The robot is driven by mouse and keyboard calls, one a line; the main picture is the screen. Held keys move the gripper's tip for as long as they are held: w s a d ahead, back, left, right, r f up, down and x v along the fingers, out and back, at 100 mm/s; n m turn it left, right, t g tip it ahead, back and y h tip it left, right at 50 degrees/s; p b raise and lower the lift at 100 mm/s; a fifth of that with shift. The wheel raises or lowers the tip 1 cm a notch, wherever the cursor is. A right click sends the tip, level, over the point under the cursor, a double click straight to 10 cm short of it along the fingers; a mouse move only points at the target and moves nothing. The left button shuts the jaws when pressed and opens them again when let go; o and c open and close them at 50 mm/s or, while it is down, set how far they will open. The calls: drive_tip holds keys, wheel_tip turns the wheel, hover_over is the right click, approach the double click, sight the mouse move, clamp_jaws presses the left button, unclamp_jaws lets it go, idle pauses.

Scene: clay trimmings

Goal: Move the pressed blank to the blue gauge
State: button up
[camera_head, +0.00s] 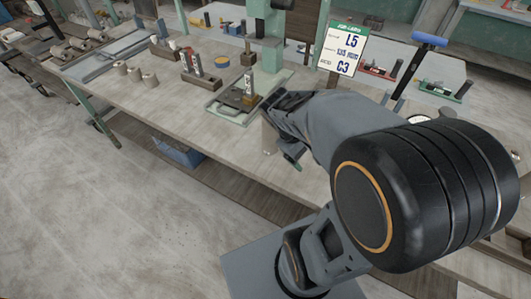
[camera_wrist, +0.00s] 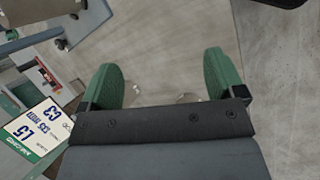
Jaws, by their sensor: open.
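In the head view my gripper (camera_head: 290,160) is low at the bench's front edge, mostly hidden by my arm. A beige cylinder (camera_head: 268,136) shows just left of it, partly covered by the arm; I cannot tell if it is the pressed blank. I cannot tell which one is the blue gauge.
Several clay cylinders (camera_head: 150,79) stand at the bench's left. A green-edged tray (camera_head: 228,113) with a dark plate lies left of my arm. A sign (camera_head: 342,50) reading L5 and C3 stands behind; it also shows in the wrist view (camera_wrist: 38,131). Open floor lies at lower left.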

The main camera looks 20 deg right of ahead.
drive_tip(key=a+r+m+t+y, duration=0.3)
drive_tip(key=a+r+t+y, duration=0.1)
drive_tip(key=a, duration=0.8)
drive_tip(key=shift+w+t+y, duration=0.45)
drive_tip(key=shift+t+y, duration=0.25)
drive_tip(key=shift+t, duration=0.1)
drive_tip(key=shift+r, duration=0.15)
